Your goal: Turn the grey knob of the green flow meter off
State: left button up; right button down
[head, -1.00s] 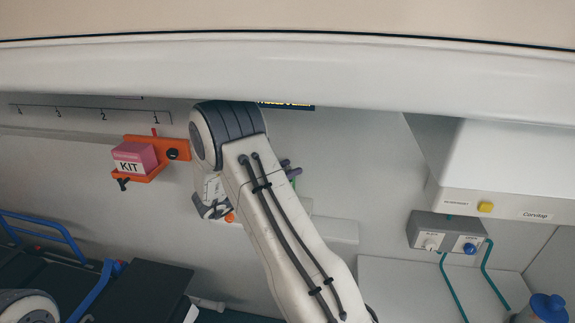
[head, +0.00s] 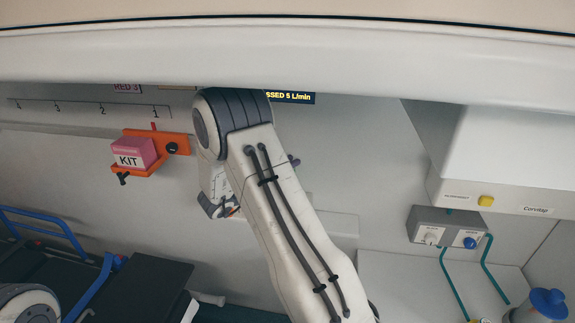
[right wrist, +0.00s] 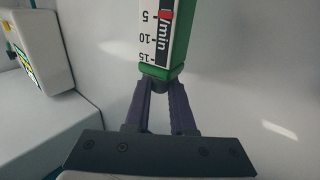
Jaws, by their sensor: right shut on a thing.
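The green flow meter (right wrist: 181,40) shows in the right wrist view, with a white scale and a red marker (right wrist: 167,14) near the 5. Its grey knob (right wrist: 160,86) is at the lower end, between the purple fingertips of my right gripper (right wrist: 159,84), which is shut on it. The knob is mostly covered by the fingers. In the head view my right arm hides the flow meter, and only a bit of a purple finger shows beside the arm. My left gripper is not in view.
A pink KIT box (head: 134,154) sits in an orange wall holder left of my arm. A grey box with a white and a blue knob (head: 448,231) is on the right. A dark sign (head: 290,97) reading "SSED 5 L/min" shows partly above my arm.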

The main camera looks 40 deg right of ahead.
jog(key=n+t+y+b, duration=0.1)
jog(key=n+t+b, duration=0.1)
jog(key=t, duration=0.3)
jog(key=shift+s+f+n, duration=0.1)
jog(key=shift+f+n, duration=0.05)
jog(key=shift+n, duration=0.55)
jog(key=n+t+y+b, duration=0.3)
jog(key=n+t+b, duration=0.1)
jog(key=t+b, duration=0.1)
jog(key=shift+d+t+y, duration=0.15)
jog(key=shift+t+y, duration=0.15)
jog(key=shift+y, duration=0.1)
jog(key=shift+n+t+y+b, duration=1.25)
jog(key=shift+n+t+y, duration=0.05)
jog(key=shift+y, duration=0.1)
jog(key=shift+r, duration=0.2)
jog(key=c, duration=0.8)
grip_release()
jog(key=shift+o, duration=0.2)
jog(key=shift+a, duration=0.2)
